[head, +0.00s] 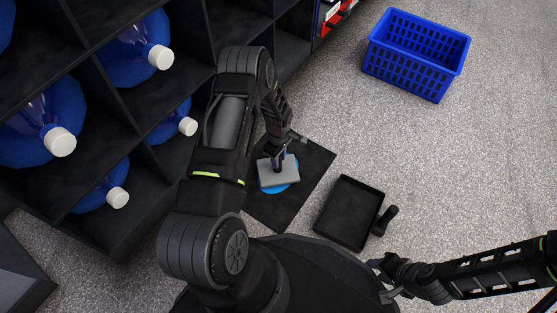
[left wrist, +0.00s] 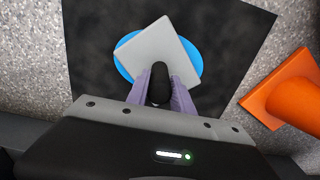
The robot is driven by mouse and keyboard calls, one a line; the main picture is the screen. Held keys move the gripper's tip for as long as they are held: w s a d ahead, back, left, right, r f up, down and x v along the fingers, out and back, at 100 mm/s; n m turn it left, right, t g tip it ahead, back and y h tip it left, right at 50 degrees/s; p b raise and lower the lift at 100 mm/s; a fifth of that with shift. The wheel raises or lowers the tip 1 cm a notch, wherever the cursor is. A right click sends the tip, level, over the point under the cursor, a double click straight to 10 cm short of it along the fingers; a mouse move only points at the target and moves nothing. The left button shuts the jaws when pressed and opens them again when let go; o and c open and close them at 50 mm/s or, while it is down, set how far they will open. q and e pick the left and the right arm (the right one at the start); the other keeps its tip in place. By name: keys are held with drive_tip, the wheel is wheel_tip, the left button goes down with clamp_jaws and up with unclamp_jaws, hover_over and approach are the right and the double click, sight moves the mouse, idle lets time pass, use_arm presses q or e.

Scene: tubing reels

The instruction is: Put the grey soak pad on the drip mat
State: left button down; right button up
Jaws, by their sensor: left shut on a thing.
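The grey soak pad (head: 290,175) is a pale square slab with a dark knob; it also shows in the left wrist view (left wrist: 158,42). My left gripper (head: 278,156) is above the pad, its purple fingers (left wrist: 160,88) shut on the knob. The pad is over a round blue patch (head: 277,189) on the black mat (head: 316,160), turned at an angle to the mat. The blue patch shows around the pad's edges in the left wrist view (left wrist: 126,66). I cannot tell whether the pad touches the surface below. My right gripper (head: 384,279) is at the lower right, away from the mat; its jaws are unclear.
A black tray with a handle (head: 349,209) lies right of the mat. A blue crate (head: 413,62) stands at the back right. A dark shelf (head: 143,105) with large blue bottles stands left. An orange cone-like thing (left wrist: 287,88) is beside the mat. The right floor is mostly clear.

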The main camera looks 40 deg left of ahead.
use_arm(q)
drive_tip(key=shift+f, duration=0.2)
drive_tip(key=shift+f, duration=0.15)
drive_tip(key=c, duration=1.1)
unclamp_jaws()
drive_tip(key=shift+r, duration=0.55)
wheel_tip(320, 180, up, 12)
drive_tip(key=p, duration=0.5)
drive_tip(key=shift+f, duration=0.25)
